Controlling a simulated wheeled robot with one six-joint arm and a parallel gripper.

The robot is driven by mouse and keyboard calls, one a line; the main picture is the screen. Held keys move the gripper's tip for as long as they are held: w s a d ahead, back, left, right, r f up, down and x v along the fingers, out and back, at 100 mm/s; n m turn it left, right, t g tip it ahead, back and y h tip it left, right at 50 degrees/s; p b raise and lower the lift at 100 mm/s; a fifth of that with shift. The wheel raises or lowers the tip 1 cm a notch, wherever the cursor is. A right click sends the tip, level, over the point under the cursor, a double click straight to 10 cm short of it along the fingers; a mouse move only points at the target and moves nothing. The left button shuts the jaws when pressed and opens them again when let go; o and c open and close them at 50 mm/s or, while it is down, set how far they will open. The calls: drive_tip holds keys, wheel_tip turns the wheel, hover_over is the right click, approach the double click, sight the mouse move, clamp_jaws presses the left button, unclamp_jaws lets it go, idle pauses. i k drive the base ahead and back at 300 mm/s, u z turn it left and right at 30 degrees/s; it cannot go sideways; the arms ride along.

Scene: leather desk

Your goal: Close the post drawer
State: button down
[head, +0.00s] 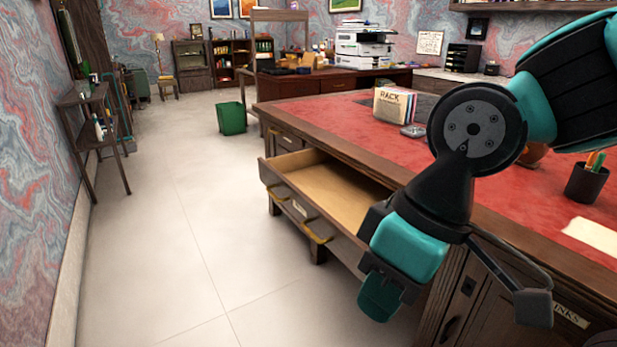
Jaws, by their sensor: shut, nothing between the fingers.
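The post drawer (315,187) is pulled well out of the left side of the red-topped desk. Its tan inside looks empty where it shows. Its dark wooden front (272,180) faces left toward the floor, with brass handles (318,236) and a pale label too small to read. My gripper (380,296) is shut and empty, pointing down near the drawer's near right end. My arm hides that end of the drawer. I cannot tell whether the gripper touches the drawer front.
The desk top (340,118) holds a book stand (394,105) and a pen cup (586,183). A labelled cupboard door (510,313) is at the lower right. A green bin (232,118) and a shelf (92,125) stand farther off. The pale floor (190,240) left of the drawer is clear.

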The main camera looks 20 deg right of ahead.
sight(330, 199)
drive_tip(key=z, duration=0.15)
drive_tip(key=i, duration=0.85)
drive_tip(key=u, duration=0.65)
